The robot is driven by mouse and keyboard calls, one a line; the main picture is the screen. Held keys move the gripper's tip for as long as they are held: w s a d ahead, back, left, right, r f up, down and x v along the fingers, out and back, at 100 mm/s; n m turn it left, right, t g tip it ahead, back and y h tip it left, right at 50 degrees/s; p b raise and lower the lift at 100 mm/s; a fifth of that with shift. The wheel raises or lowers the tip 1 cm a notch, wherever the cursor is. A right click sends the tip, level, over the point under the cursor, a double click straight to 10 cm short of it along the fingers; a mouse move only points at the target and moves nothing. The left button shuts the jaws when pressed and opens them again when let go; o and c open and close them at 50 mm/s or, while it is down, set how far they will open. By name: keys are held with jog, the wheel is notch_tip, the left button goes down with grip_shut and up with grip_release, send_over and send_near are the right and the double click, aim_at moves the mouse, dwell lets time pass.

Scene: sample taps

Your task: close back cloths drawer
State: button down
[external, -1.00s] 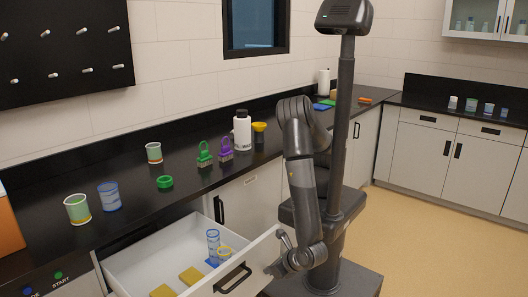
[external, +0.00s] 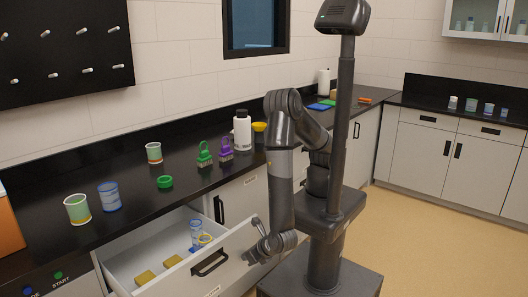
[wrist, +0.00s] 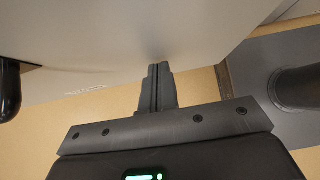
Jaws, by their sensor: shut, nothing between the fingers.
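The open white drawer (external: 129,262) juts out from under the black counter at the lower left of the external view. My gripper (external: 250,257) is at the right end of the drawer front. In the wrist view my gripper (wrist: 158,72) is shut and empty, its tips at the pale front panel (wrist: 120,40). Whether they touch it I cannot tell exactly.
On the counter (external: 130,190) stand several beakers, a green ring (external: 165,182), a green brush (external: 204,154), a purple brush (external: 226,149) and a white bottle (external: 242,130). A closed cabinet with a black handle (external: 219,209) is behind the drawer. The floor at right is clear.

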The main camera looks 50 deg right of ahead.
jog(key=w, duration=2.3)
jog(key=shift+w, duration=0.3)
jog(key=shift+s, duration=0.1)
jog(key=s, duration=0.3)
jog(key=shift+s, duration=0.4)
jog(key=v, duration=1)
jog(key=s+a+f+t, duration=0.1)
jog(key=a+f+t, duration=0.2)
jog(key=a, duration=0.6)
jog(key=s+a+f+t, duration=0.2)
jog(key=a, duration=0.7)
jog(key=shift+t, duration=0.3)
jog(key=x, duration=1.3)
jog(key=shift+w+d+r, duration=0.2)
jog(key=shift+d, duration=0.05)
jog(key=shift+w, duration=0.35)
